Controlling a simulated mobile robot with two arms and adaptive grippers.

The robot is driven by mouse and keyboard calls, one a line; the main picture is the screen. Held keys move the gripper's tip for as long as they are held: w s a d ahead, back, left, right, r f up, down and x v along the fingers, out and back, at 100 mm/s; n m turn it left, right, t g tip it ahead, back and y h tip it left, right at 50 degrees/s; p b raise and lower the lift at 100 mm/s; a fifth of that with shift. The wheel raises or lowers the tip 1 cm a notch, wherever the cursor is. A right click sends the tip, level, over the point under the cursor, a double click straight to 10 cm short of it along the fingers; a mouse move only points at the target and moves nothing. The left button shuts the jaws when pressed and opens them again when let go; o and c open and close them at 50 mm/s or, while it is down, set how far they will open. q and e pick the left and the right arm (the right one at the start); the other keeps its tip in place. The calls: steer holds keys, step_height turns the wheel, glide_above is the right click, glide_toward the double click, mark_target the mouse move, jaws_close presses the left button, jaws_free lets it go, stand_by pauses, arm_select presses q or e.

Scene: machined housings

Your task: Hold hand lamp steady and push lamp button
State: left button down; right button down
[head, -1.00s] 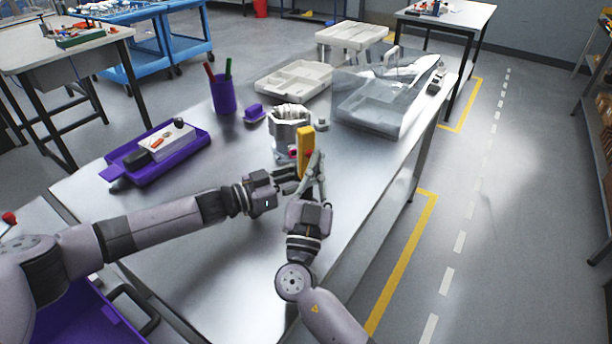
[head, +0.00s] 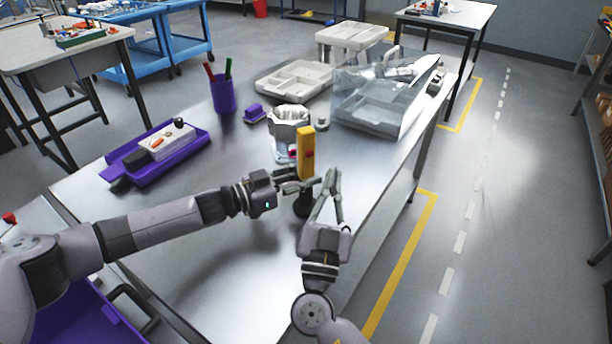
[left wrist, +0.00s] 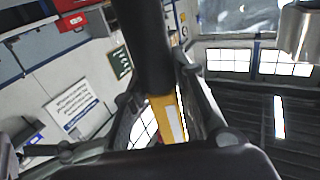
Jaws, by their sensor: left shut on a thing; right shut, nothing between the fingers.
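The hand lamp (head: 305,150) is upright above the table, with a yellow body, a red button (head: 310,154) and a black lower end (head: 302,206). My left gripper (head: 292,184) is shut on it from the left. The left wrist view shows the lamp's yellow body (left wrist: 168,118) between my left fingers, its black part above. My right gripper (head: 330,178) is shut and empty, right of the lamp and below its button, seemingly apart from it. I cannot tell whether the lamp is lit.
A metal housing (head: 288,120) stands just behind the lamp. A clear-walled box (head: 375,110) and a pale divided tray (head: 292,82) are farther back. A purple tray (head: 185,150) and purple pen cup (head: 223,95) stand left. The table's front left is clear.

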arm_select(q)
steer(key=c, duration=1.2)
jaws_free()
steer(key=shift+c, duration=0.2)
steer(key=shift+a, duration=0.1)
